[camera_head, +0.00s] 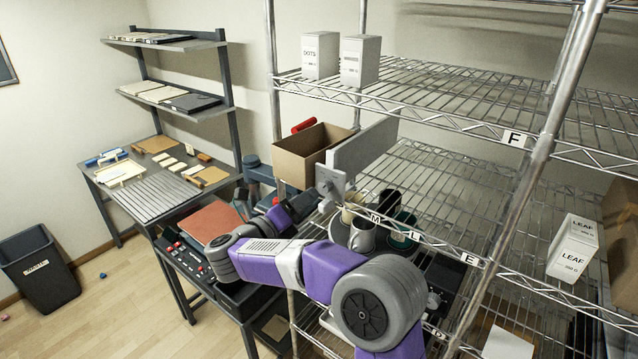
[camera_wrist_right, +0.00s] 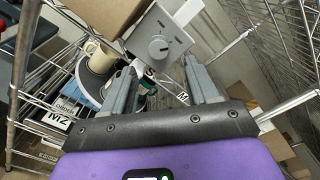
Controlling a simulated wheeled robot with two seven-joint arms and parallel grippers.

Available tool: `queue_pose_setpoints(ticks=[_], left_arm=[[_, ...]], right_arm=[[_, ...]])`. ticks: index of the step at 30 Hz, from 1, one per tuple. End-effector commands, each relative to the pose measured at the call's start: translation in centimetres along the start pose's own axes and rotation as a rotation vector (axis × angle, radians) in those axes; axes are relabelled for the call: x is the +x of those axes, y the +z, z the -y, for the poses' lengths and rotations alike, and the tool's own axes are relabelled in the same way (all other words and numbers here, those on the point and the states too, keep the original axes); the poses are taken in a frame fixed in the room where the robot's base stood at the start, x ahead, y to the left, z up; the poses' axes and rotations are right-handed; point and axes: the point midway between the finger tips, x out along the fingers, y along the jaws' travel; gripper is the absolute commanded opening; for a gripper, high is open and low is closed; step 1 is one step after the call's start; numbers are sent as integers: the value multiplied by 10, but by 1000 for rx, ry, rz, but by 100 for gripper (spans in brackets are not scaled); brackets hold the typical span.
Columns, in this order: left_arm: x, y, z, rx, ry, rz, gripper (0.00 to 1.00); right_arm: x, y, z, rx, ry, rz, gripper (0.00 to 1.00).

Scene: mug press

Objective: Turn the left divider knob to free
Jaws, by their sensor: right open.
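The divider knob (camera_head: 328,189) is a round grey dial on a square grey plate at the near end of the upright divider panel (camera_head: 362,148). In the right wrist view the knob (camera_wrist_right: 158,48) faces me, with a dark pointer line on it. My right gripper (camera_wrist_right: 160,68) is open, its two fingers apart and empty, with the knob ahead between the fingertips and apart from them. In the head view the right gripper (camera_head: 312,204) is just below and left of the knob, partly hidden by my arm. My left gripper is out of view.
An open cardboard box (camera_head: 305,160) stands left of the divider panel. A white mug (camera_head: 362,236) and other mugs stand on a round grey tray below the divider. Wire shelving with a metal post (camera_head: 560,90) bounds the right.

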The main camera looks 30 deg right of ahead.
Motion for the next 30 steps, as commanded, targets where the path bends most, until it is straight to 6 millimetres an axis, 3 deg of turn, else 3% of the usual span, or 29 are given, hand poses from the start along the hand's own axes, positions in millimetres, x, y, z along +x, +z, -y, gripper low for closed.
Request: queue_pose_setpoints(ticks=[6, 12, 23, 30], left_arm=[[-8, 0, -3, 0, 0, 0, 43], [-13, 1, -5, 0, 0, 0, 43], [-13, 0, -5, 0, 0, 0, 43], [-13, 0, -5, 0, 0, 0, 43]], right_arm=[[37, 0, 0, -5, -2, -1, 59], [60, 0, -1, -5, 0, 2, 59], [67, 0, -2, -6, 1, 4, 59], [67, 0, -2, -7, 1, 4, 24]])
